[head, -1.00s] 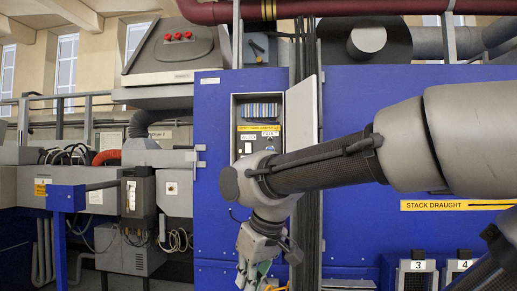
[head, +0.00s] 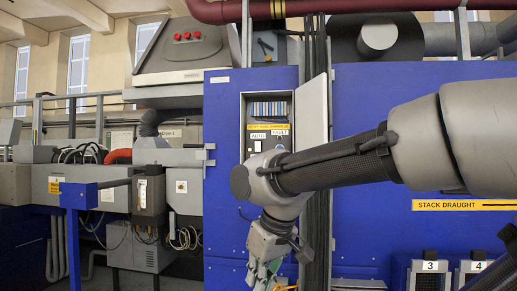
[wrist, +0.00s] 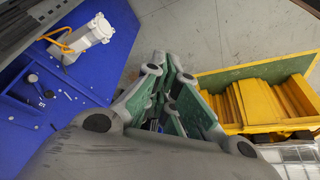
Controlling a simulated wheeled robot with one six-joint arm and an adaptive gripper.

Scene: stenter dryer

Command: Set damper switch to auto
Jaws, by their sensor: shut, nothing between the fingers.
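An open control box (head: 243,112) is set in the blue cabinet on the left, its grey door swung out to the right. Inside are a row of blue-grey modules (head: 269,108), a yellow label strip and small plates that seem to read AUTO (head: 258,135) and FAULT. I cannot make out the damper switch; my arm covers the lower part of the box. My gripper (head: 262,274) hangs below the box, pointing down, in front of the cabinet. In the wrist view my gripper (wrist: 168,98) has its green-padded fingers shut and empty.
Grey floor lies between. The opened door (head: 313,108) stands beside my arm.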

